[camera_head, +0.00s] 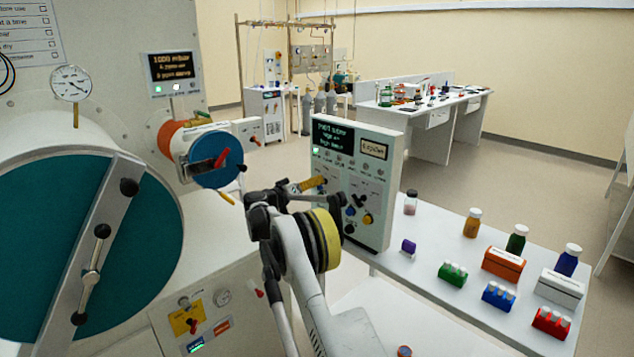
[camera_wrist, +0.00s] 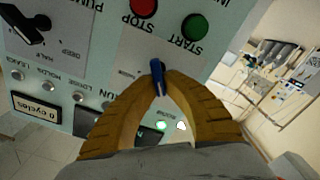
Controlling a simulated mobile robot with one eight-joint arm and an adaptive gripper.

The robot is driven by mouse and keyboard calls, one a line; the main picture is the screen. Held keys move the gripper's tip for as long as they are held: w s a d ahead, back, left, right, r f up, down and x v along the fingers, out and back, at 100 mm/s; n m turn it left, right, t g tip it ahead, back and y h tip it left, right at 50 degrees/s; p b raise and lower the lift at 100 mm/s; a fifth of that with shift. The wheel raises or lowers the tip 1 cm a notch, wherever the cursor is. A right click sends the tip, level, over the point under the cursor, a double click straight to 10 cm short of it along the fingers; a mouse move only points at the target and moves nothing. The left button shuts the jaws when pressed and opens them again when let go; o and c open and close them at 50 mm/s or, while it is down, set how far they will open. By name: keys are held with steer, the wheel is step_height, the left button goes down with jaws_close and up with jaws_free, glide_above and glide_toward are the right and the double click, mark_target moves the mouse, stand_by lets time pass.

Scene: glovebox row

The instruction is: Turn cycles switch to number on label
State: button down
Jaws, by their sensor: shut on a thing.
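The control panel (camera_head: 385,215) stands upright on the white bench. Its cream label (camera_head: 374,149) reads a number of cycles, with the digit too small to be sure of; the label also shows upside down in the wrist view (camera_wrist: 38,111). My gripper (camera_head: 322,183) reaches the panel's left side. In the wrist view its tan fingers (camera_wrist: 160,80) are shut on a small blue switch handle (camera_wrist: 157,68) standing out from the panel face. The fingers hide the switch's base and most of its scale, so its setting cannot be read.
Near the held switch are a red stop button (camera_wrist: 144,6), a green start button (camera_wrist: 194,27) and a black knob (camera_wrist: 32,30). Bottles and coloured racks stand on the bench (camera_head: 425,285) to the right. The glovebox's round teal door (camera_head: 60,220) is at left.

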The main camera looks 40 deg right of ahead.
steer(key=shift+w+f+n, duration=0.15)
steer(key=shift+n, duration=1.85)
steer(key=c, duration=1.5)
jaws_free()
steer(key=shift+a, duration=0.1)
steer(key=a, duration=1.1)
steer(key=shift+s+a, duration=0.35)
steer(key=shift+s, duration=0.1)
